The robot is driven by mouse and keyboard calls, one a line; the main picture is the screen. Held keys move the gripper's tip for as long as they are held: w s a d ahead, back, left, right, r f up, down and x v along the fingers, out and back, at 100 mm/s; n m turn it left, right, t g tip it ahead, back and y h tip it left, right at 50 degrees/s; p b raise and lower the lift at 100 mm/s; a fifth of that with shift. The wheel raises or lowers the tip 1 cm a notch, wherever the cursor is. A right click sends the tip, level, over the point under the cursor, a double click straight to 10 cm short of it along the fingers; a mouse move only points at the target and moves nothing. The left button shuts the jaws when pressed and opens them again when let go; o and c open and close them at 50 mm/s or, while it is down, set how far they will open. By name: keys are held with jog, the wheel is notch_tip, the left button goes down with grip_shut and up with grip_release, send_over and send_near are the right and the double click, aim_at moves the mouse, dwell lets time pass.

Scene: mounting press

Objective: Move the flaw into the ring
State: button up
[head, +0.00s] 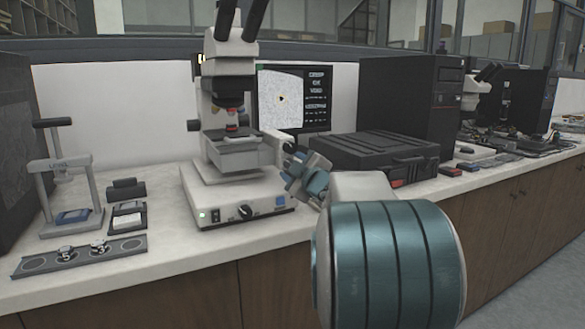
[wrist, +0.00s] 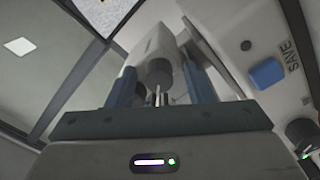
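The monitor (head: 291,98) behind the microscope shows a pale speckled image. A small dark spot, the flaw (head: 281,99), sits near its middle with a yellowish tint; I cannot make out the ring separately. The microscope (head: 232,75) stands in front with its stage (head: 236,151). A dark knob (head: 289,147) is at the stage's right side. My gripper (head: 300,170) is just below and right of this knob. In the wrist view, my fingers (wrist: 160,88) stand apart on either side of a grey cylindrical knob (wrist: 158,73); contact with it is not clear.
The microscope base has a black dial (head: 245,212) and a blue button (head: 280,201), labelled SAVE in the wrist view. A black case (head: 365,150) lies right of my gripper. A small press (head: 62,180) and a sample rail (head: 80,256) are at left.

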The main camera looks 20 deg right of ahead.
jog(key=shift+s+r, duration=0.1)
jog(key=shift+s, duration=0.4)
jog(key=s+p, duration=0.2)
jog(key=s, duration=1.1)
jog(key=shift+f, duration=0.2)
jog(key=shift+w+d, duration=0.1)
dwell(0.8)
